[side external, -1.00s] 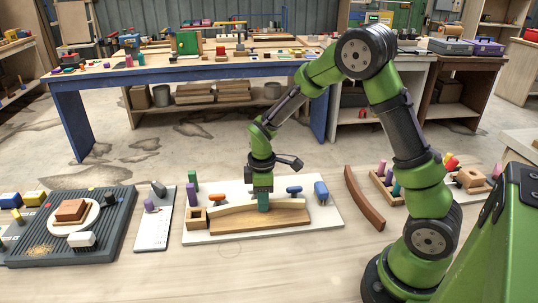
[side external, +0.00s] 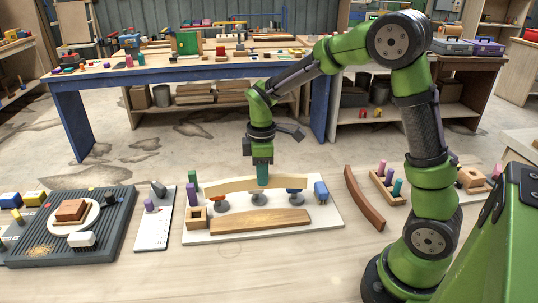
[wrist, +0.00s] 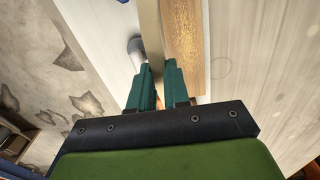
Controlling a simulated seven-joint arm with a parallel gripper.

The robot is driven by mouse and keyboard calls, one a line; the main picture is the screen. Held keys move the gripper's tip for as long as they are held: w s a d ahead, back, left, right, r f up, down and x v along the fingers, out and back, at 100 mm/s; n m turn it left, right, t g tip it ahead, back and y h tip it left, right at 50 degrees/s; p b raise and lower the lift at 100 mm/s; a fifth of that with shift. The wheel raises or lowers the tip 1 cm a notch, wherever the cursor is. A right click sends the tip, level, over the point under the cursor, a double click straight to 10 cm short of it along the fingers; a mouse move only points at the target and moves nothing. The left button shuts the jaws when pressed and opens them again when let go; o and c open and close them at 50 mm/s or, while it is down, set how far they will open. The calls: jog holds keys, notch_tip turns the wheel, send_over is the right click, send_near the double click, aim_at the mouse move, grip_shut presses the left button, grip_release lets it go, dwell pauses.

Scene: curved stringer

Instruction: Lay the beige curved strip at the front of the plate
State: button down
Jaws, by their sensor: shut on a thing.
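The beige curved strip (side external: 222,184) is held up in my gripper (side external: 263,180), which is shut on it near its middle. The strip is raised above the white plate (side external: 325,214), over the row of clamps. In the wrist view the strip (wrist: 151,35) runs between the teal fingers of my gripper (wrist: 161,88). A brown wooden strip (side external: 255,222) with a curved upper edge lies on the front part of the plate. It also shows in the wrist view (wrist: 185,40), to the right of the held strip.
Grey-footed clamps with red and blue tops (side external: 297,195) stand on the plate behind the brown strip. A small wooden box (side external: 196,217) and a purple peg (side external: 192,193) are at its left. A dark curved strip (side external: 364,198) lies right of the plate.

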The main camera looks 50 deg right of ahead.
jog(key=shift+d+r, duration=0.25)
jog(key=shift+r, duration=0.15)
jog(key=w+d, duration=0.9)
jog(key=shift+r, duration=0.25)
jog(key=shift+f, duration=2.9)
jog(key=shift+f, duration=1.75)
jog(key=c, duration=1)
grip_release()
jog(key=shift+c, duration=0.2)
